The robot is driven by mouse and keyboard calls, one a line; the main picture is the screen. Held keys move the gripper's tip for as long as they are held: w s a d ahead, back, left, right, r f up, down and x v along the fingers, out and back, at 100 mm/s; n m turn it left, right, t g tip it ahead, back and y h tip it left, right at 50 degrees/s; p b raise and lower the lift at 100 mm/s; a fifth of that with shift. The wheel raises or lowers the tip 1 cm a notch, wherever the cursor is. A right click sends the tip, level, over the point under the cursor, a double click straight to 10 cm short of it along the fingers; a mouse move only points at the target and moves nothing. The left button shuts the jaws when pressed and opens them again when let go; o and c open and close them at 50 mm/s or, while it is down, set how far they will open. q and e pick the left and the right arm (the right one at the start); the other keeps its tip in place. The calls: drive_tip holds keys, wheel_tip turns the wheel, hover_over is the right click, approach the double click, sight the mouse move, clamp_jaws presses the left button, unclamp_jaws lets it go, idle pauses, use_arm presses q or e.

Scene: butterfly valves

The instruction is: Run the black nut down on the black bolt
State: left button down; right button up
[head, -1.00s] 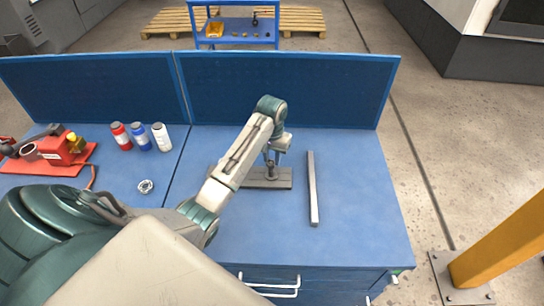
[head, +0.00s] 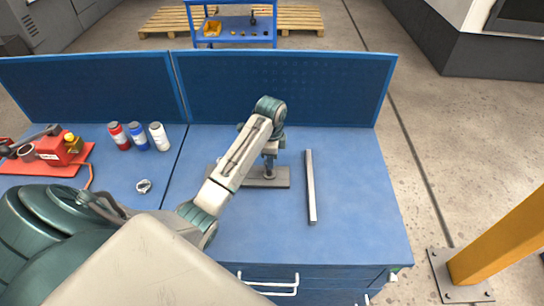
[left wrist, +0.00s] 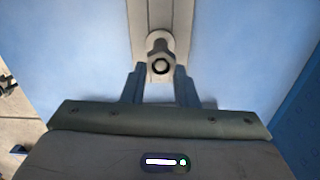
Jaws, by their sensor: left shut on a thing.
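My left gripper (left wrist: 160,80) has one finger to either side, shut on the nut. The fingertips partly hide the contact, and the nut's height on the bolt is hard to judge. My right gripper is not in view.
A grey bar (head: 310,188) lies to the right of the plate. A loose metal ring (head: 143,186) lies on the left bench, with several bottles (head: 138,136) and a red vise-like tool (head: 58,150) behind. A blue panel (head: 280,88) closes the back.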

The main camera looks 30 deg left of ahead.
use_arm(q)
drive_tip(key=m, duration=0.4)
drive_tip(key=shift+s, duration=0.2)
drive_tip(key=m, duration=0.5)
drive_tip(key=shift+s, duration=0.1)
drive_tip(key=c, duration=1.4)
unclamp_jaws()
